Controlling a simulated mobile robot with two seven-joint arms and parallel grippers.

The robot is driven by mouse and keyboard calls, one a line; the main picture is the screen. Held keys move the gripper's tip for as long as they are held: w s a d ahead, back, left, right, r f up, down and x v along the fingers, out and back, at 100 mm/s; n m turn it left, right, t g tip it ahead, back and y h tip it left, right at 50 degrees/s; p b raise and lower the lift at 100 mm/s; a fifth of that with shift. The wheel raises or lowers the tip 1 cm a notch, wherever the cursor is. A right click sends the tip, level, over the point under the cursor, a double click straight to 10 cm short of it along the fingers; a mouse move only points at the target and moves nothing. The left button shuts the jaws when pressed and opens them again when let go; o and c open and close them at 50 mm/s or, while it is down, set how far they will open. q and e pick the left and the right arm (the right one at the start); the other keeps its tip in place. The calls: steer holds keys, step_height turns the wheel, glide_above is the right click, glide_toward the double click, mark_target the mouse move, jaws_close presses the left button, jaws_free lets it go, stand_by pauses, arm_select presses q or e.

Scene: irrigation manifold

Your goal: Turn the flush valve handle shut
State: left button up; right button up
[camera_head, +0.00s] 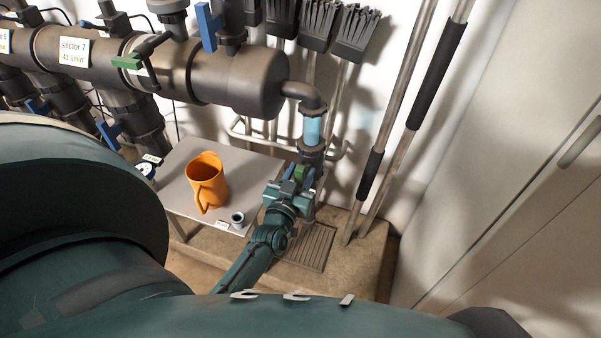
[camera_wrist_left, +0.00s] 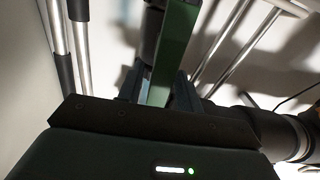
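The flush valve (camera_head: 309,152) sits on the drop pipe below a clear blue section at the right end of the manifold. Its green handle (camera_head: 302,172) is partly hidden by my left gripper (camera_head: 300,180). In the left wrist view the green handle (camera_wrist_left: 174,50) runs down between the two fingers of my left gripper (camera_wrist_left: 158,92). One finger stands close on each side of it. I cannot tell whether they press on it. My right gripper is not in view.
A floor drain grate (camera_head: 311,246) lies below. Poles (camera_head: 407,120) lean on the wall at right. The manifold pipe (camera_head: 225,78) spans above.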

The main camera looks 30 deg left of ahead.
arm_select(q)
jaws_close()
